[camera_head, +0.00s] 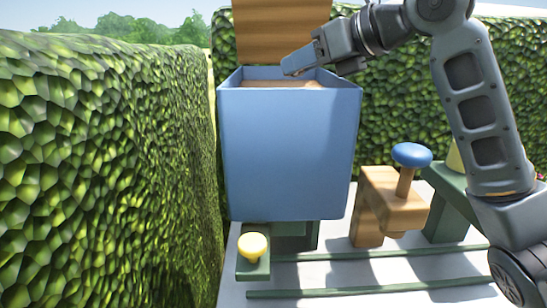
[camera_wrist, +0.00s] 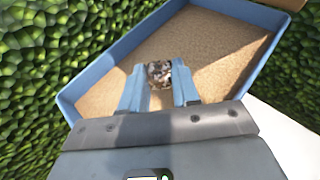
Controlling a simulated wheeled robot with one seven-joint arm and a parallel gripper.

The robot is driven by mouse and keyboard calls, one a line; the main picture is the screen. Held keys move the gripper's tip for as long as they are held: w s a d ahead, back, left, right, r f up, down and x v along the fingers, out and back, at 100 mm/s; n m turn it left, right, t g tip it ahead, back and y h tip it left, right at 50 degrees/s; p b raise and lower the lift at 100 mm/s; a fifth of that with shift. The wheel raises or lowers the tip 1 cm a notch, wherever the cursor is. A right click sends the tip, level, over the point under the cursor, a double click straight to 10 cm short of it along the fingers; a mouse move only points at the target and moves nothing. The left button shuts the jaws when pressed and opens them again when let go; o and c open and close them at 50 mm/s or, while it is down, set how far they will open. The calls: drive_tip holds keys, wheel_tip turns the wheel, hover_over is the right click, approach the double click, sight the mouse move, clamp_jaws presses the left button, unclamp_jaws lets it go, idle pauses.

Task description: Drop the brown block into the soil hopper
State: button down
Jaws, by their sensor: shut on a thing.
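The soil hopper (camera_head: 288,150) is a large blue box, open at the top, with light brown soil inside. In the wrist view its blue rim (camera_wrist: 112,55) surrounds the soil (camera_wrist: 205,45). My gripper (camera_wrist: 158,86) is shut on the brown block (camera_wrist: 159,74), a mottled dark brown and whitish piece between the two blue-grey fingers. In the head view my gripper (camera_head: 290,70) is over the hopper's opening, close to the rim; the block cannot be made out there. The wrist view shows the block over the soil area; its exact height above it cannot be told.
A wooden panel (camera_head: 268,35) stands up behind the hopper. Tall green hedges (camera_head: 110,150) rise at the left and behind. Below are a yellow knob (camera_head: 254,246), a wooden stand (camera_head: 390,200) with a blue knob (camera_head: 411,155), and green rails (camera_head: 370,290) on a white surface.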

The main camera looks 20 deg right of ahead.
drive_tip(key=shift+f, duration=0.1)
drive_tip(key=c, duration=0.8)
unclamp_jaws()
drive_tip(key=shift+o, duration=0.2)
drive_tip(key=b+v, duration=0.1)
drive_tip(key=v, duration=0.6)
drive_tip(key=shift+s+d, duration=0.15)
drive_tip(key=shift+s, duration=0.2)
